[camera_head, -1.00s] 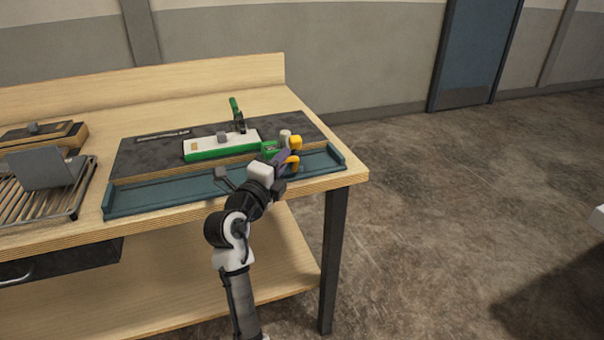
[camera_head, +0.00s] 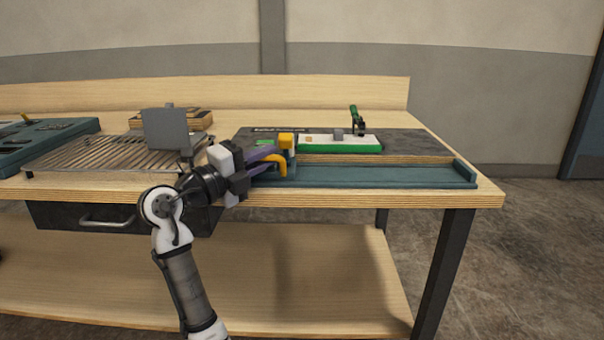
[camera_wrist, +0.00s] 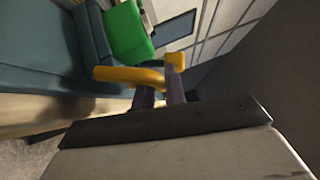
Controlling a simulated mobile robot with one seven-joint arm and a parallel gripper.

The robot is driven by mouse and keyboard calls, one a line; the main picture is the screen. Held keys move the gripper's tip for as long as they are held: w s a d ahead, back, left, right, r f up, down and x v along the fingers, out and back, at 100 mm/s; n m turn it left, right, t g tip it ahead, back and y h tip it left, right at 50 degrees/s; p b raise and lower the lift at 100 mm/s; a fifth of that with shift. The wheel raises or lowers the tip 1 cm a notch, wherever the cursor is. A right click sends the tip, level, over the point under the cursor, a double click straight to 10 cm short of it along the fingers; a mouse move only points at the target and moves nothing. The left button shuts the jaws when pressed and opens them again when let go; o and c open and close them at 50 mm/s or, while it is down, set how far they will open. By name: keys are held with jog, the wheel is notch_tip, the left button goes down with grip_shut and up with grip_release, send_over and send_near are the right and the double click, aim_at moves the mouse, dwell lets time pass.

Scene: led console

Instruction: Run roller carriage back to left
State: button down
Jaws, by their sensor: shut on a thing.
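The roller carriage (camera_head: 286,140) has a yellow block on top and a curved yellow handle (camera_head: 281,170). It stands near the left end of the long teal rail tray (camera_head: 390,176), left of the green-and-white board (camera_head: 340,144). My gripper (camera_head: 272,158) reaches in from the left and is shut on the yellow handle. In the wrist view the yellow handle (camera_wrist: 125,75) crosses in front of my fingers (camera_wrist: 160,90), with a green block (camera_wrist: 127,32) beyond it. My gripper hides part of the carriage and the tray's left end.
A slatted rack (camera_head: 95,155) with an upright grey plate (camera_head: 166,129) stands left of my gripper. A toggle clamp with a green handle (camera_head: 355,114) stands behind the board. A teal tray with tools (camera_head: 40,138) lies at the far left. The rail's right part is clear.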

jog(key=a+b, duration=0.1)
jog(key=a, duration=0.6)
jog(key=shift+s, duration=0.1)
jog(key=c, duration=1.7)
grip_release()
jog(key=shift+a, duration=0.15)
jog(key=b+v, duration=0.1)
jog(key=v, duration=1.2)
jog(key=shift+s+a, duration=0.25)
